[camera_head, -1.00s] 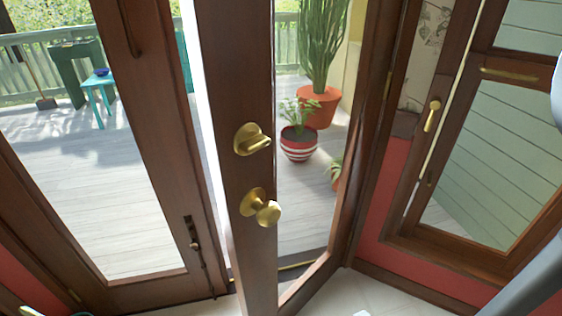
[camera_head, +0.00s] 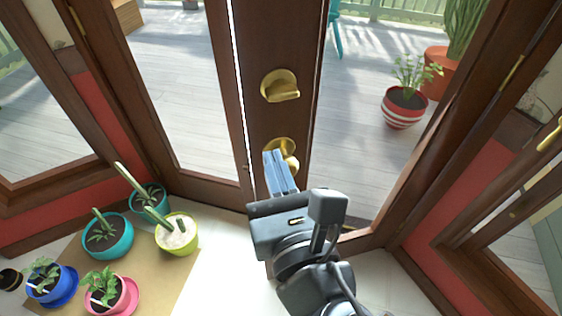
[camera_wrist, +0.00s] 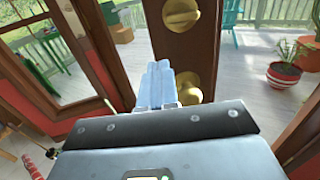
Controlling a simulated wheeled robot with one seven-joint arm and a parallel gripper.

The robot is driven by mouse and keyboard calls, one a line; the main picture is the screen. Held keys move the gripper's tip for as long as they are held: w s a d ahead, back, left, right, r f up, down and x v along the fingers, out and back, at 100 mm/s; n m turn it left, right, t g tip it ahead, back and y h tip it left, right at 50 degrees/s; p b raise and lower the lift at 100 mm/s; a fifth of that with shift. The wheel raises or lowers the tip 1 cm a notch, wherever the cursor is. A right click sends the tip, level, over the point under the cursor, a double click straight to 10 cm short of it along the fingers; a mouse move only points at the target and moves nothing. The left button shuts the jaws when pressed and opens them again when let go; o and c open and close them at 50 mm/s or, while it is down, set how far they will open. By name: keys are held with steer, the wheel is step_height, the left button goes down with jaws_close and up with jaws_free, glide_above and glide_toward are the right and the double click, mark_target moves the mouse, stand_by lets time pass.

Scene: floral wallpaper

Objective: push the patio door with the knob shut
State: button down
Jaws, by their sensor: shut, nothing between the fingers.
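The patio door (camera_head: 270,40) is a dark brown glazed door with a brass thumb-turn (camera_head: 280,86) above a round brass knob (camera_head: 287,147). Its knob edge stands near the neighbouring fixed door panel (camera_head: 215,100), with a thin bright gap between them. My gripper (camera_head: 276,156) is shut and empty, its light blue fingers at the knob and covering part of it. In the wrist view the fingertips (camera_wrist: 160,68) lie just left of the knob (camera_wrist: 188,88); I cannot tell whether they touch it.
Several potted plants stand on a tan mat (camera_head: 165,280) at the lower left. A window with a brass handle (camera_head: 550,136) is at the right. Outside on the deck are a striped pot (camera_head: 404,108) and an orange pot (camera_head: 440,72). The pale floor around my arm is clear.

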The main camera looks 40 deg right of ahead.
mark_target(254, 106)
steer(key=p+x, duration=0.1)
steer(key=x, duration=1)
steer(key=shift+a, duration=0.1)
steer(key=shift+w, duration=0.1)
